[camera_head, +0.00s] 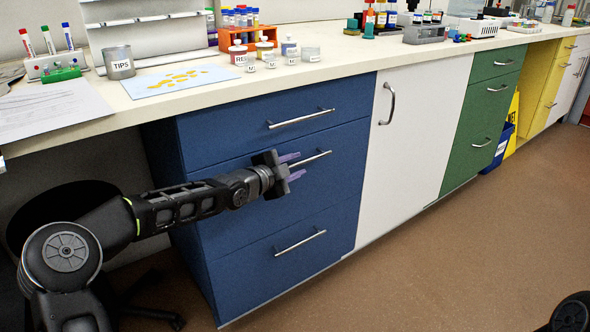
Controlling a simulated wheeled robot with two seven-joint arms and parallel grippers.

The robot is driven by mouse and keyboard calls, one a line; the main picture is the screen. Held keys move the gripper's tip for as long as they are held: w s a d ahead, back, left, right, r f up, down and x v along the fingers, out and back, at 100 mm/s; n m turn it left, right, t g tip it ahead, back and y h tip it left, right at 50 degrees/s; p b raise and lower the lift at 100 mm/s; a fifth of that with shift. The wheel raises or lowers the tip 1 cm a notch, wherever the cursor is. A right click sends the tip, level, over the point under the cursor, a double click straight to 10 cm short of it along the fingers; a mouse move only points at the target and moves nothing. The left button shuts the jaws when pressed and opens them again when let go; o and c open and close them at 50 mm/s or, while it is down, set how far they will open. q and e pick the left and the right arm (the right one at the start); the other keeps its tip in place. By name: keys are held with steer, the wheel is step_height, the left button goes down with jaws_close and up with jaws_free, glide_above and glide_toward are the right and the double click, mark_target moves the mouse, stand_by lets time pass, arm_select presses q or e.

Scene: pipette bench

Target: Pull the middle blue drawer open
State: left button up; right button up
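The blue drawer unit (230,135) has three stacked drawers, each with a silver bar handle. The middle blue drawer (345,165) looks flush with the others, so it appears closed. Its handle (318,157) is partly hidden behind my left gripper (293,167). The gripper's two purplish fingers are spread apart, one above the other, and point right at the left part of this handle. I cannot tell whether they touch it or stand in front of it. My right gripper is out of view.
The top blue handle (301,119) and bottom blue handle (300,243) stick out above and below. A white cabinet door (420,130) adjoins on the right. Labware, including a TIPS cup (118,64), stands on the counter.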

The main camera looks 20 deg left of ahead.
arm_select(q)
jaws_close()
stand_by(0.4)
stand_by(1.1)
